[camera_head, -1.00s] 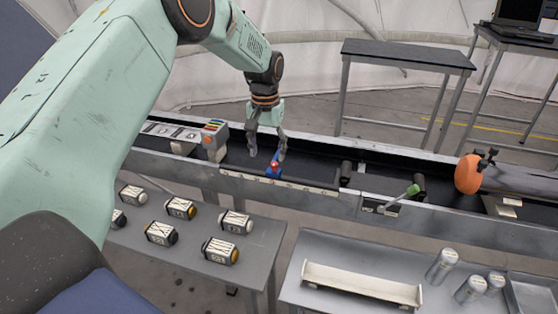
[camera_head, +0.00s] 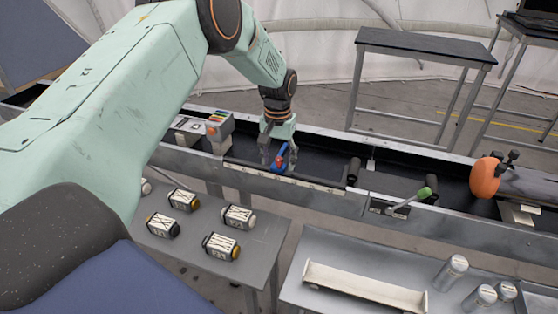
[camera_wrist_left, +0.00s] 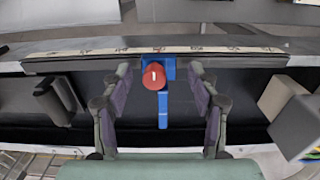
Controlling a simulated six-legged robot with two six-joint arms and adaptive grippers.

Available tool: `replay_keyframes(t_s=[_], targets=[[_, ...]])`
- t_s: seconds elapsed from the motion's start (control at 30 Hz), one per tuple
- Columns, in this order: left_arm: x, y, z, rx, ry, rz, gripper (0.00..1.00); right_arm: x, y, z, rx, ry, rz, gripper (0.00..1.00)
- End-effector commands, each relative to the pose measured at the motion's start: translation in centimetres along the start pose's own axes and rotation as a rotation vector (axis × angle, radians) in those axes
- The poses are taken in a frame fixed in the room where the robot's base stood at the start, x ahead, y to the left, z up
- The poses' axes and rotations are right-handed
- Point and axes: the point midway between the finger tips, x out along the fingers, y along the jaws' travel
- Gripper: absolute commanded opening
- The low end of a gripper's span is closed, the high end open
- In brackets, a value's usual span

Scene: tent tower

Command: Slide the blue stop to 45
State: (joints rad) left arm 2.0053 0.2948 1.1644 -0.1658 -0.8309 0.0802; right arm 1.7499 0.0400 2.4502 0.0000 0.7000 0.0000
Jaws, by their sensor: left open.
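The blue stop (camera_head: 281,160) with a red knob sits on the scale rail (camera_head: 300,181) along the near side of the dark conveyor trough. In the left wrist view the blue stop (camera_wrist_left: 163,108) and its red knob (camera_wrist_left: 155,76) are between the fingers, near a red mark on the scale; the numbers are too small to read. My left gripper (camera_head: 278,160) is open around the stop, with a gap on both sides in the left wrist view (camera_wrist_left: 160,98). My right gripper is not in view.
A grey box with coloured buttons (camera_head: 219,128) stands left of the stop. A black roller (camera_head: 352,170) and a green-tipped lever (camera_head: 424,194) are to the right. Several canisters lie on the front table (camera_head: 190,250). A white tray (camera_head: 360,286) is at the front right.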

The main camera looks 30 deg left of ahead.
Motion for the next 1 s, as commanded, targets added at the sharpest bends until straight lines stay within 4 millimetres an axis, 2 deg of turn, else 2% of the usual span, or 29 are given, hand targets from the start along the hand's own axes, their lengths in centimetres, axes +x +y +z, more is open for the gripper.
replay_keyframes(t_s=[0.13,0.4,1.0], targets=[[0.83,0.05,-0.08,0.001,0.000,-0.001,0.60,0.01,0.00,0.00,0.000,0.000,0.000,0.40],[0.94,0.10,-0.29,0.001,0.000,-0.001,0.60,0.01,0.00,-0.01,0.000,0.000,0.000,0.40],[0.89,0.11,-0.27,0.001,-0.002,0.000,0.09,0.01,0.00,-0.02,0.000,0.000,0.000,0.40]])
